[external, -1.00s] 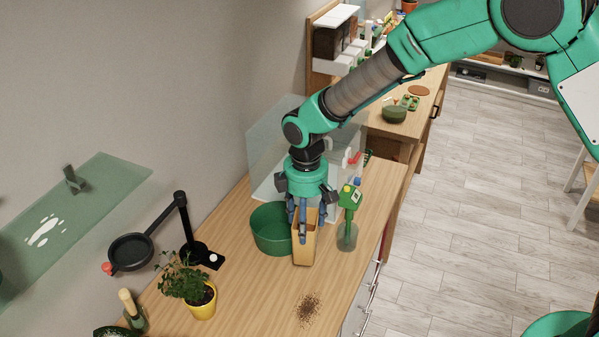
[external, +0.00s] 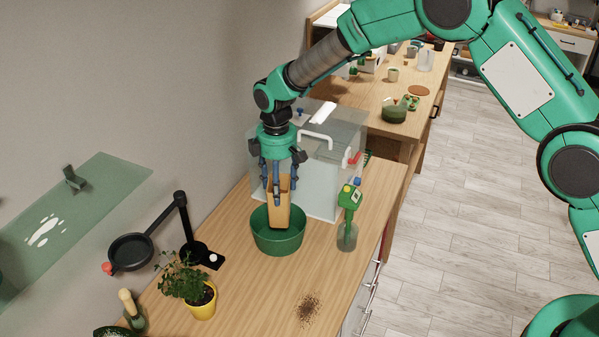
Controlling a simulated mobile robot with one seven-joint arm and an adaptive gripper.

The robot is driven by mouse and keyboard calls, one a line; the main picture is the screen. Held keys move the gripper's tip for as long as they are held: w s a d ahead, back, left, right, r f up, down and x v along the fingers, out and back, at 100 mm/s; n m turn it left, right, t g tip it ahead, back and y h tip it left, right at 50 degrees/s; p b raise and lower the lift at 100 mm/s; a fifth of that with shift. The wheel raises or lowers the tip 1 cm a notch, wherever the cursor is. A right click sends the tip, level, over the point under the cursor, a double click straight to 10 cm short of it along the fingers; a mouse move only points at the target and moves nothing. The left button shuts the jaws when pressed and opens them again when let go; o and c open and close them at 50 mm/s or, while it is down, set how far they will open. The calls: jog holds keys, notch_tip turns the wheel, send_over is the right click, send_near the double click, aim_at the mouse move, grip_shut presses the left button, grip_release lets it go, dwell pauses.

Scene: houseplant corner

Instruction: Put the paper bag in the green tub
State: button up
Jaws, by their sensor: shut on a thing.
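The tan paper bag (external: 279,211) is upright in my gripper (external: 278,186), whose blue fingers are shut on its upper part. The green tub (external: 278,243) is a round, open container on the wooden counter. The bag is over the tub, and its lower end shows within the tub's opening, in front of the back rim. I cannot tell whether the bag touches the tub's floor.
A green-topped sprayer bottle (external: 348,218) stands close to the tub's right. A clear box (external: 325,165) is behind it. A yellow-potted plant (external: 200,298), a black lamp-like stand (external: 187,228) and spilled soil (external: 308,307) are nearer. Counter around the soil is otherwise clear.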

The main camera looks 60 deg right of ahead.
jog(key=shift+w+d+p, duration=0.35)
jog(key=shift+w+d, duration=0.4)
jog(key=shift+w, duration=0.05)
jog(key=shift+f, duration=0.15)
jog(key=shift+f+p, duration=0.45)
jog(key=shift+f, duration=2.4)
jog(key=shift+f+p, duration=0.4)
jog(key=shift+f, duration=1.7)
jog(key=shift+f, duration=0.2)
jog(key=o, duration=1.5)
jog(key=shift+c, duration=0.2)
jog(key=shift+r, duration=0.2)
